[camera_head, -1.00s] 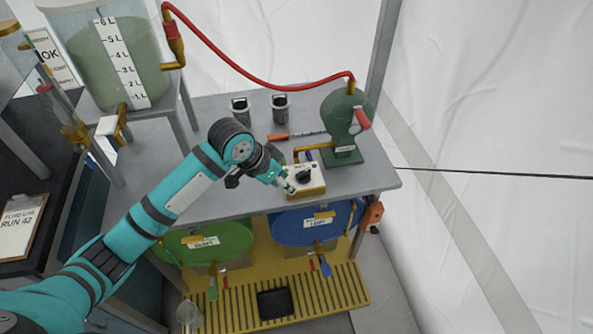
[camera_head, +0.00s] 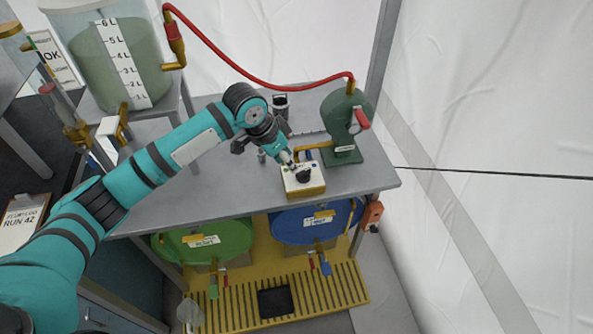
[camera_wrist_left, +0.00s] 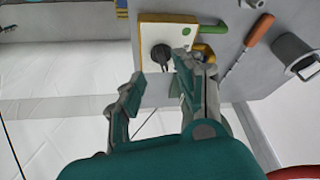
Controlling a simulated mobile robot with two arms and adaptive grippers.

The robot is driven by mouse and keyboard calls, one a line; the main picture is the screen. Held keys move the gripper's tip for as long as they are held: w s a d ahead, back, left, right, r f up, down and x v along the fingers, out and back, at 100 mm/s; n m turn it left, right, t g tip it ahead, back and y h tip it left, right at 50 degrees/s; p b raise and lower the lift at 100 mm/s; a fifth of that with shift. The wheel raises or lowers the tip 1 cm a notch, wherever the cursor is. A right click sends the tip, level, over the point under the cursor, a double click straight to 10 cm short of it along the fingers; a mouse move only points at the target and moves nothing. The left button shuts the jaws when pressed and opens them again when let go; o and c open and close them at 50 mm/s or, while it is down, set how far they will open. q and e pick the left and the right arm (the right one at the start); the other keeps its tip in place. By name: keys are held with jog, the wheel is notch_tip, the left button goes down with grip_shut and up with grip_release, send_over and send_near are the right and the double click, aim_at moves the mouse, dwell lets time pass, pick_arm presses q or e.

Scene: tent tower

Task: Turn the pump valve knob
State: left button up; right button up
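The black pump valve knob (camera_head: 303,176) is on top of a small white box with a yellow base (camera_head: 304,191), at the table's front edge. In the left wrist view the knob (camera_wrist_left: 161,54) is just ahead of my left gripper, close to the gap between its fingertips (camera_wrist_left: 159,68). My left gripper (camera_head: 289,160) is open and reaches down over the box's back left part in the head view. I cannot tell whether a finger touches the knob. My right gripper is not in view.
A green hand pump (camera_head: 345,125) with a red hose stands behind the box at right. A dark cup (camera_head: 280,104) stands behind my wrist. A screwdriver (camera_wrist_left: 250,46) lies near the box. A tank (camera_head: 117,62) is at back left. The front left tabletop is clear.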

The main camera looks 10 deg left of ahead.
aim_at(298, 174)
pick_arm(q)
jog(key=x, duration=0.7)
jog(key=shift+w+d+f, duration=0.1)
jog(key=shift+d+f, duration=0.05)
jog(key=shift+f, duration=0.15)
jog(key=shift+c, duration=0.4)
grip_shut()
